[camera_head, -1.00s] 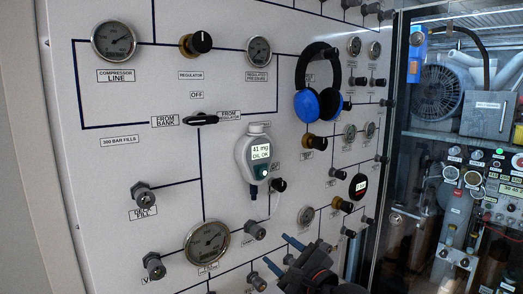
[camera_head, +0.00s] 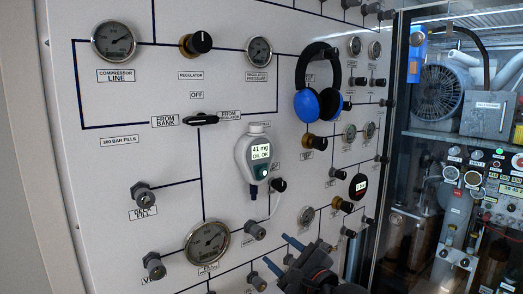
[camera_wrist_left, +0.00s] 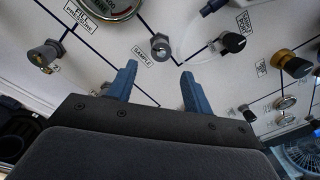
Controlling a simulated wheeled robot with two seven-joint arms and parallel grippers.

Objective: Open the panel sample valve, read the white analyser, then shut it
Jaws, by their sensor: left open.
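The white analyser (camera_head: 253,158) hangs on the panel in the head view; its lit screen reads "41 mg OIL OK". My left gripper (camera_head: 281,254) is open and empty below the fitting and knob, apart from both. My right gripper is not in view.
Blue headphones (camera_head: 319,92) hang right of the analyser. Above left is a black selector handle (camera_head: 201,119). A round gauge (camera_head: 207,241) stands left of the fitting. Several other knobs and small gauges crowd the panel's right side. A glazed cabinet (camera_head: 460,140) stands at the right.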

